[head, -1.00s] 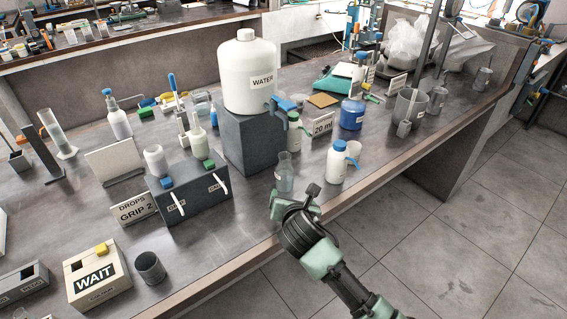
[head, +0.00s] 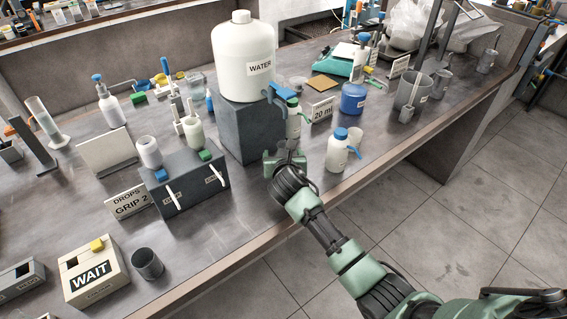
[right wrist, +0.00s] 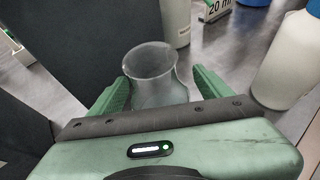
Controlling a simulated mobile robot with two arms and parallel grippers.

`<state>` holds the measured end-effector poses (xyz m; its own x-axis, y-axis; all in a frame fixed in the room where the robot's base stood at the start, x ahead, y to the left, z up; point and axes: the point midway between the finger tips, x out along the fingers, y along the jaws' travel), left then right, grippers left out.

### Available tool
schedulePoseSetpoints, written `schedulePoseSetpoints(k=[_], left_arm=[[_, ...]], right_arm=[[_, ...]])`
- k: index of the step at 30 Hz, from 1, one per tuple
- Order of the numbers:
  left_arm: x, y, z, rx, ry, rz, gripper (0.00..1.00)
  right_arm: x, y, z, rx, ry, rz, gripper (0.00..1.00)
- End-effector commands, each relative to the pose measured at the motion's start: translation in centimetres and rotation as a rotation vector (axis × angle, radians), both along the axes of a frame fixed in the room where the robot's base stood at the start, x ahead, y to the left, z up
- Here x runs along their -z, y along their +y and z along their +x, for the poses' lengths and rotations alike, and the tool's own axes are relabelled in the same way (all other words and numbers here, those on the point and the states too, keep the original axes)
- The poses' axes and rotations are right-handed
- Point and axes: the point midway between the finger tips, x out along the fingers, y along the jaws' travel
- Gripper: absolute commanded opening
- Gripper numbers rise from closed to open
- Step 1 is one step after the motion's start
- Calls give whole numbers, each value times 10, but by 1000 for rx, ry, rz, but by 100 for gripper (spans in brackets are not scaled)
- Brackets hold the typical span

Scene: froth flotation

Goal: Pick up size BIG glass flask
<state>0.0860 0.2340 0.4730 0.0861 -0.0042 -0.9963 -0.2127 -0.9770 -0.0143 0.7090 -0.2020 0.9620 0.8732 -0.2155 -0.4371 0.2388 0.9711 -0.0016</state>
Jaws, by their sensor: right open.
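The glass flask (right wrist: 152,78) is clear, with a flared rim. In the right wrist view it stands between the two green fingers of my right gripper (right wrist: 156,92), which is open around it. I cannot tell whether either finger touches the glass. In the head view my right gripper (head: 285,160) is at the table's front side, beside the dark block under the water container, and hides most of the flask. The flask's size marking is not readable. My left gripper does not show.
A white bottle with a blue cap (head: 338,150) stands just right of my gripper. A green-capped bottle (head: 293,122) is behind it. The dark block (head: 250,135) bears the white WATER container (head: 244,60). A grey box (head: 188,185) stands to the left.

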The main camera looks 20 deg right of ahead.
Motion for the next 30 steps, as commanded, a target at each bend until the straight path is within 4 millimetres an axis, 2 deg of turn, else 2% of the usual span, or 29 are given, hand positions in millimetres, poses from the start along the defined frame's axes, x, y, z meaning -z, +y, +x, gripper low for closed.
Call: schedulePoseSetpoints(k=[3,8,11,16,18,30], left_arm=[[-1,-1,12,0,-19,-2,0],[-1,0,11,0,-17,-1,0],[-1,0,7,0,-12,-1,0],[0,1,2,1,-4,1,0],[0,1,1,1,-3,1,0],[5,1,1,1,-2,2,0]], right_arm=[[1,0,3,-1,0,0,79],[1,0,3,-1,0,0,79],[1,0,2,-1,0,0,54],[1,0,2,-1,0,0,7],[0,0,3,-1,-2,1,0],[-8,-2,-1,-2,-6,-1,0]])
